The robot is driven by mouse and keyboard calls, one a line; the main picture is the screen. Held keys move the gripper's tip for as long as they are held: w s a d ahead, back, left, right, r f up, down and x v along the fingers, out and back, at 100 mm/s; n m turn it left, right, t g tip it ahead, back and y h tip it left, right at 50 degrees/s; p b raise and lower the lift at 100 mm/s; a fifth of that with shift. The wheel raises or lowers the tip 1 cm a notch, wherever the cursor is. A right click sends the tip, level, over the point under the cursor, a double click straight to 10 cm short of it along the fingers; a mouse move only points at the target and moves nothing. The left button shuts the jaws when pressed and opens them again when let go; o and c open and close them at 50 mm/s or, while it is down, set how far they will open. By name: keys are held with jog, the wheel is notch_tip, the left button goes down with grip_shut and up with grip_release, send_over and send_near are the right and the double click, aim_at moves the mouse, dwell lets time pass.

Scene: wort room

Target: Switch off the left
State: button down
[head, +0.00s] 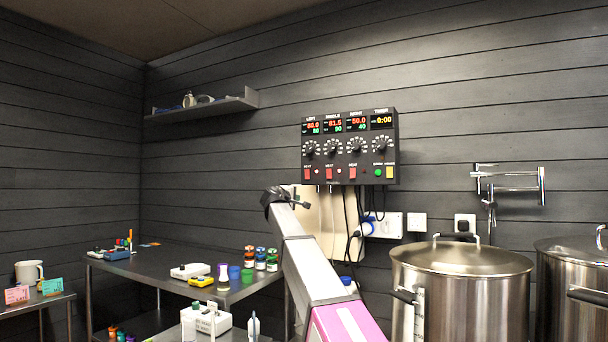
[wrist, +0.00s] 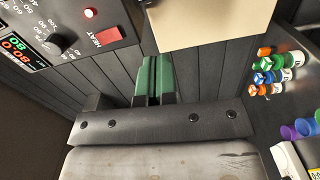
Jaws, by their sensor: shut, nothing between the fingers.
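The control panel (head: 350,147) hangs on the dark plank wall, with columns marked left, middle, right and timer. The left display (head: 313,127) reads 80.0 in red over 80 in green. Under its dial (head: 310,148) is the red left heat switch (head: 307,174), with a red lamp (head: 316,171) beside it. In the wrist view that switch (wrist: 108,38) and its glowing lamp (wrist: 90,13) show at the upper left. My gripper (head: 302,204) is just below the panel's lower left. Its green fingertips (wrist: 154,75) are shut, empty and apart from the switch.
A pale board (head: 318,222) and cables are under the panel. Steel kettles (head: 460,290) stand at the right, below a folding wall arm (head: 510,180). A steel table (head: 150,268) with jars (head: 260,258) is at the left. A shelf (head: 205,106) is on the wall.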

aim_at(307, 171)
notch_tip(307, 171, up, 10)
jog(key=a+t, duration=0.1)
jog(key=a, duration=0.1)
jog(key=shift+s+a+f+n+t, duration=0.2)
jog(key=shift+a+n+t, duration=0.1)
jog(key=shift+n, duration=0.1)
jog(key=shift+w, duration=0.15)
jog(key=x, duration=1.4)
jog(key=shift+d+r, duration=0.1)
jog(key=shift+d, duration=0.05)
jog(key=shift+d+r, duration=0.1)
